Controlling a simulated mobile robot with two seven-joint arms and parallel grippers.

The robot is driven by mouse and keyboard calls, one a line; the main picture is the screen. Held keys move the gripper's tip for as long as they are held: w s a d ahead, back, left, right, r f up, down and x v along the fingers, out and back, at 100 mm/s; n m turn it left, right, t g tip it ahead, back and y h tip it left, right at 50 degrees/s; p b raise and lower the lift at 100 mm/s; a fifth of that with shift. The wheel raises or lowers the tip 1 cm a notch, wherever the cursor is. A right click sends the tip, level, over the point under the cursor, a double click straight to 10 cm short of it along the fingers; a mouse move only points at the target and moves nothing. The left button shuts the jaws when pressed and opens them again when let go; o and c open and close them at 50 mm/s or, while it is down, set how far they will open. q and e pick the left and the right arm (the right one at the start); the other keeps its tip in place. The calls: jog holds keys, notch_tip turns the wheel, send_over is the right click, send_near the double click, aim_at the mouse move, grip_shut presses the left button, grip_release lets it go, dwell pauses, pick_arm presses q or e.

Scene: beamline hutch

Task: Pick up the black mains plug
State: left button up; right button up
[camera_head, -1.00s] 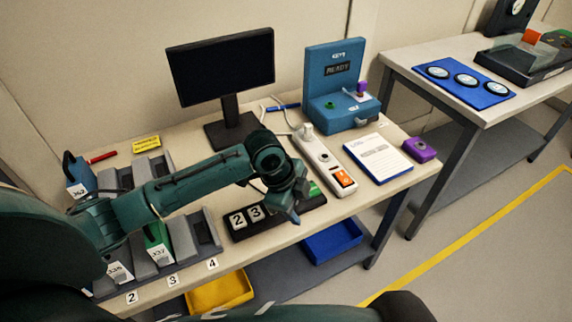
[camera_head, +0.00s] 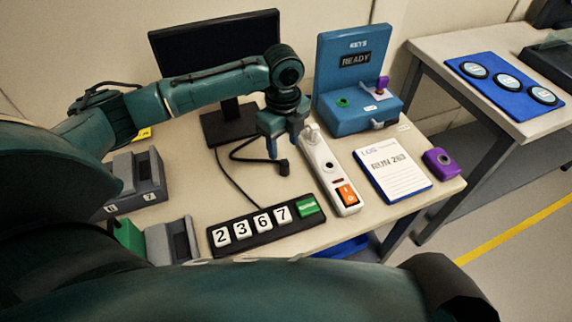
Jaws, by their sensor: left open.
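The black mains plug (camera_head: 283,168) lies on the bench left of the white power strip (camera_head: 327,172), at the end of a black cable (camera_head: 240,158). The cable loops left and runs back behind my gripper. My left gripper (camera_head: 284,145) is open and empty, pointing down just above the plug in the picture. Whether its fingers touch the plug, I cannot tell. The strip has a lit orange switch (camera_head: 347,194) at its near end, and a white plug (camera_head: 311,131) sits at its far end. My right gripper is out of view.
A keypad with number tiles and a green key (camera_head: 307,207) lies in front. A blue key box (camera_head: 351,122) stands behind the strip. A clipboard (camera_head: 393,177) and a purple device (camera_head: 442,162) lie to the right. The monitor (camera_head: 215,52) stands behind my arm.

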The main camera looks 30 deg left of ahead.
aim_at(284, 162)
pick_arm(q)
notch_tip(284, 162, down, 8)
jog(key=shift+w+f, duration=0.15)
jog(key=shift+f, duration=0.05)
jog(key=c, duration=1.1)
